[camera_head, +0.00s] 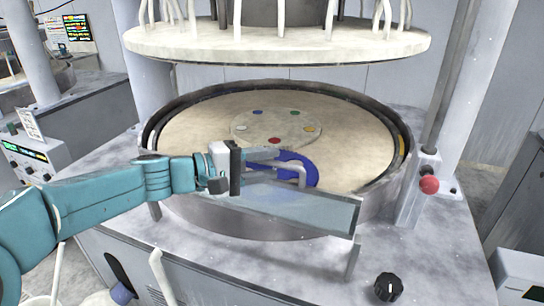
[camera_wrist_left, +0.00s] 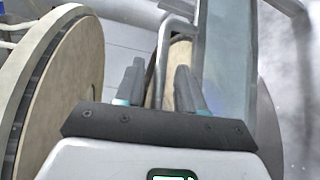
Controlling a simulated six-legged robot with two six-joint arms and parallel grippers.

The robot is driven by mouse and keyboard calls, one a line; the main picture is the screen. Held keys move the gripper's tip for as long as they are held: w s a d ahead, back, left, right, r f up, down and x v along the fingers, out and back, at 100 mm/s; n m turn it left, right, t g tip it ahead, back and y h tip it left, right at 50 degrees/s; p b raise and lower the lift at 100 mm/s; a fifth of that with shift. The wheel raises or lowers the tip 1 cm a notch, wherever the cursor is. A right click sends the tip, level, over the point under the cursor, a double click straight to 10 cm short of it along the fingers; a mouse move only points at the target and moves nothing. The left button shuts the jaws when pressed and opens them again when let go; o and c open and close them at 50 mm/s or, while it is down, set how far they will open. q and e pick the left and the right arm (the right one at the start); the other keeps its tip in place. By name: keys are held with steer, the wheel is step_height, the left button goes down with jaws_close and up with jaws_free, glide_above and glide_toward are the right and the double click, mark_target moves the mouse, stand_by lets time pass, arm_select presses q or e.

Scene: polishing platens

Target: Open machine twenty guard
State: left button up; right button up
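The guard (camera_head: 315,209) is a clear, bluish panel standing across the front rim of a round polishing machine. It also shows in the wrist view (camera_wrist_left: 223,60). Its grey bent-bar handle (camera_head: 301,174) rises at its top edge. In the wrist view the handle (camera_wrist_left: 162,58) runs down into the gap between my fingers. My left gripper (camera_head: 264,158) is at the handle with its fingers apart; the wrist view shows the gap (camera_wrist_left: 157,88) clearly. I cannot tell whether a finger touches the bar. My right gripper is not in view. No machine number is readable.
Behind the guard lies the beige platen (camera_head: 360,150) with a round disc of coloured dots (camera_head: 277,127) and a blue piece (camera_head: 312,170). A pale upper plate (camera_head: 280,45) hangs above. A red knob (camera_head: 429,185) and black dial (camera_head: 388,287) are at the right.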

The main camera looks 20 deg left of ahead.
arm_select(q)
steer(key=shift+x, duration=1)
steer(key=shift+a, duration=0.1)
jaws_close()
steer(key=shift+a, duration=0.1)
